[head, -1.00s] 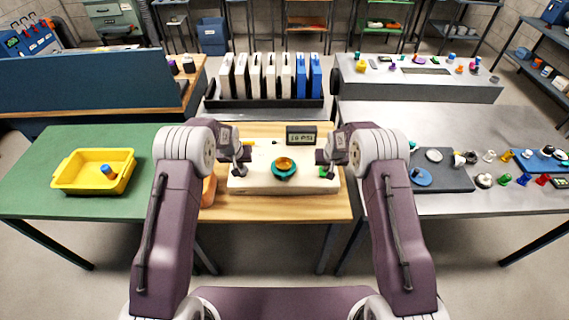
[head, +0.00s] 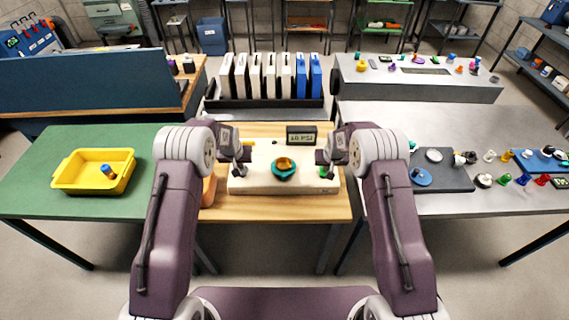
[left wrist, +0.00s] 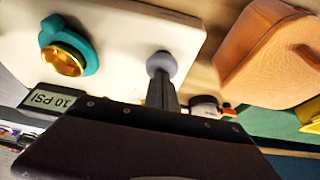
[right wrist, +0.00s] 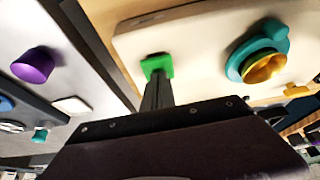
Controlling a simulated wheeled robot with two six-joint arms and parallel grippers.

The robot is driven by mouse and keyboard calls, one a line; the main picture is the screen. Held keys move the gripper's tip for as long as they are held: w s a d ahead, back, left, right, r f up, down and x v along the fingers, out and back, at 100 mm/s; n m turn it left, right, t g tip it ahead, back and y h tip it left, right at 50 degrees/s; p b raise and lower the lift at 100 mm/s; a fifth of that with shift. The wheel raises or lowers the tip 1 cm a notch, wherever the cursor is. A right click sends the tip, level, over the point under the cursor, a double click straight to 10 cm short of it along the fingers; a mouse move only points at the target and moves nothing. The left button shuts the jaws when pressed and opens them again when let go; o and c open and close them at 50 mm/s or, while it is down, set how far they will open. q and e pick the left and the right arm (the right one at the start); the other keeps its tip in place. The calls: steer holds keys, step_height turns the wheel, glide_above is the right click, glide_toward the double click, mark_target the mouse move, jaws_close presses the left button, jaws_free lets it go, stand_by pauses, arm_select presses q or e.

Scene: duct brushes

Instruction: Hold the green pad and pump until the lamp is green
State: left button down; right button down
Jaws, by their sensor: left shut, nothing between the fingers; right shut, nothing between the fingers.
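A pale board (head: 256,186) lies on the wooden bench. Its green pad (right wrist: 157,65) is under the fingertips of my right gripper (right wrist: 157,80), which is shut and empty and appears to touch the pad. My left gripper (left wrist: 161,78) is shut and empty, its tips at a grey-lilac round button (left wrist: 161,63), seemingly touching it. Between them is a gold, cup-like piece (head: 284,163) in a teal ring (right wrist: 235,68). A small display (head: 301,135) behind the board reads 10 PSI; it also shows in the left wrist view (left wrist: 48,99). I cannot make out a lit green lamp.
An orange block (left wrist: 270,55) stands left of the board. A yellow tray (head: 70,183) is on the green table at left. A grey table at right holds a dark mat (head: 452,181) and several small parts. A rack of white and blue panels (head: 262,104) stands behind.

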arm_select(q)
steer(key=shift+f, duration=0.6)
steer(key=shift+r, duration=1.15)
step_height(320, 180, up, 7)
